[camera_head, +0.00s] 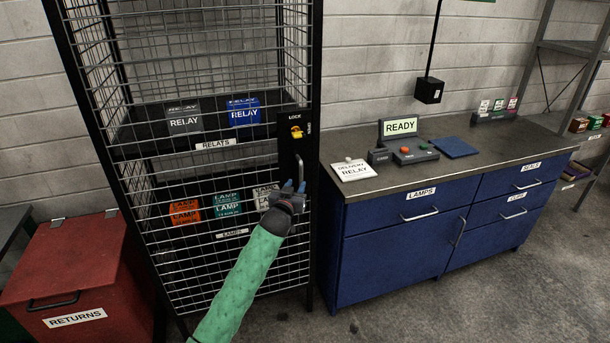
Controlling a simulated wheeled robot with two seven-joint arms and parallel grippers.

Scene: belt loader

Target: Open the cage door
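The cage door (215,265) is a tall wire-mesh panel in a black frame, and it looks shut. A black lock plate on its right side carries a yellow lock knob (296,132). Below the knob is a slim metal door handle (300,166), upright. My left gripper (295,187), on a green-sleeved arm, is at the handle's lower end. Its two blue fingertips are apart, so it is open. I cannot tell whether they touch the handle or stand around it. My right gripper is not in view.
Behind the mesh, shelves hold relay boxes (244,113) and lamp boxes (185,211). A blue cabinet (385,260) with a grey worktop stands close right of the cage. A red returns bin (75,270) stands at the left. Bare floor shows at front right.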

